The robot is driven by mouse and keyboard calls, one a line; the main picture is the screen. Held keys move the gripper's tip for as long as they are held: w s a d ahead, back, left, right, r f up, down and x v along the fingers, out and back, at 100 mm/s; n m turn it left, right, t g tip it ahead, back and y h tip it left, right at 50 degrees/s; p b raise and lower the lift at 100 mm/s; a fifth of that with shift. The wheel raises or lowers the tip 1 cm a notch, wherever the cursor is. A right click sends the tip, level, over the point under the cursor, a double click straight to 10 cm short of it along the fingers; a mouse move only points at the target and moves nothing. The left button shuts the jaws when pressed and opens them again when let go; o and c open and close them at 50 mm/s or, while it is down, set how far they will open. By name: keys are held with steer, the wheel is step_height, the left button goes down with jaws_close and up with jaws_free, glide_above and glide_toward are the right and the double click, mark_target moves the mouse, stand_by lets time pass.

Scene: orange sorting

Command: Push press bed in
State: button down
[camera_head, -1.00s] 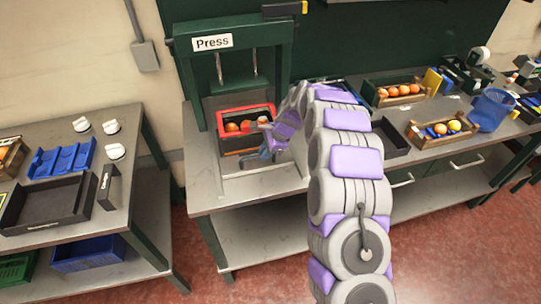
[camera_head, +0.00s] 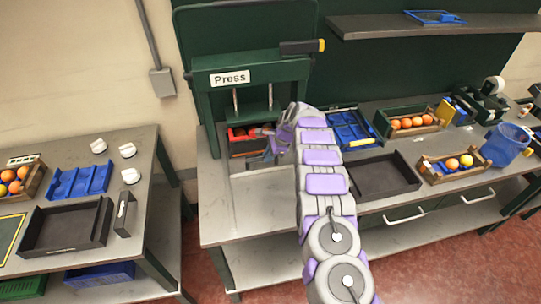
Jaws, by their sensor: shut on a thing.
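The green press (camera_head: 241,75) with its "Press" label stands on the bench left of the middle. My arm hides the right side of the bed.
A bare grey bench surface (camera_head: 262,206) lies in front of the press. To the right are a blue tray (camera_head: 352,128), an empty black tray (camera_head: 384,178), and crates of oranges (camera_head: 450,180). A separate table (camera_head: 150,160) with white knobs stands at the left.

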steer(key=shift+w+a+r, duration=0.1)
steer(key=shift+a, duration=0.3)
steer(key=c, duration=1.5)
jaws_free()
steer(key=shift+w, duration=0.1)
steer(key=o, duration=0.3)
steer(key=shift+w+a, duration=0.15)
steer(key=shift+a, duration=0.15)
steer(key=shift+o, duration=0.5)
steer(key=shift+a, duration=0.1)
steer(key=shift+d+r, duration=0.1)
steer(key=shift+d, duration=0.55)
steer(key=a+p+v, duration=0.1)
steer(key=v, duration=1.5)
steer(key=shift+r, duration=0.4)
steer(key=shift+a, duration=0.15)
